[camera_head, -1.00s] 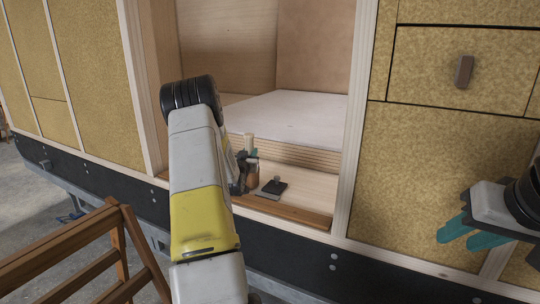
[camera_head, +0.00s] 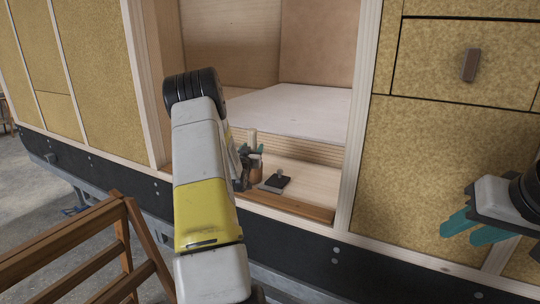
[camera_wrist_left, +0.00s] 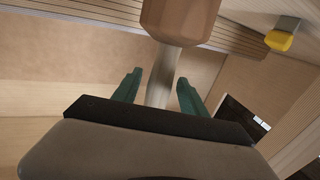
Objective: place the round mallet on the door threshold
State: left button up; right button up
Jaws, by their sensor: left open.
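The round mallet stands head down, with its brown wooden head (camera_wrist_left: 180,18) and pale handle (camera_wrist_left: 160,80) clear in the left wrist view. In the head view its pale handle (camera_head: 253,137) rises above my left gripper (camera_head: 248,155). My left gripper (camera_wrist_left: 158,92) is open, its green fingers on either side of the handle, with gaps visible. The door threshold (camera_head: 290,210) is the brown wooden strip along the doorway's front edge. The mallet is just behind it on the paler boards, partly hidden by my arm. My right gripper (camera_head: 470,228) is open and empty at the right.
A dark flat tool with a knob (camera_head: 276,182) lies right of the mallet. A yellow and grey item (camera_wrist_left: 280,38) shows in the wrist view. A raised pale platform (camera_head: 290,108) lies behind. Door posts (camera_head: 357,120) flank the opening. A wooden ladder-like frame (camera_head: 85,250) stands front left.

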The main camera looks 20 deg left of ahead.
pick_arm(q)
jog(key=v, duration=1.1)
jog(key=s+d+r+m+g+h, duration=0.1)
jog(key=s+d+r+g+h, duration=0.15)
jog(key=d+r, duration=0.35)
jog(key=s+d+r+g+h, duration=0.1)
jog(key=s+d+r+g, duration=0.25)
jog(key=d, duration=0.55)
jog(key=s+d+r+g+h, duration=0.1)
jog(key=s+d, duration=0.3)
jog(key=s, duration=0.4)
jog(key=s+d+m+g+h, duration=0.1)
jog(key=s+d+g, duration=0.1)
jog(key=s+d, duration=0.3)
jog(key=s+d+r+m+g+h, duration=0.1)
jog(key=s+d, duration=0.3)
jog(key=s, duration=0.7)
jog(key=shift+s+d+r+g, duration=0.3)
jog(key=shift+s+d+g, duration=0.1)
jog(key=shift+g, duration=0.3)
jog(key=shift+a, duration=0.1)
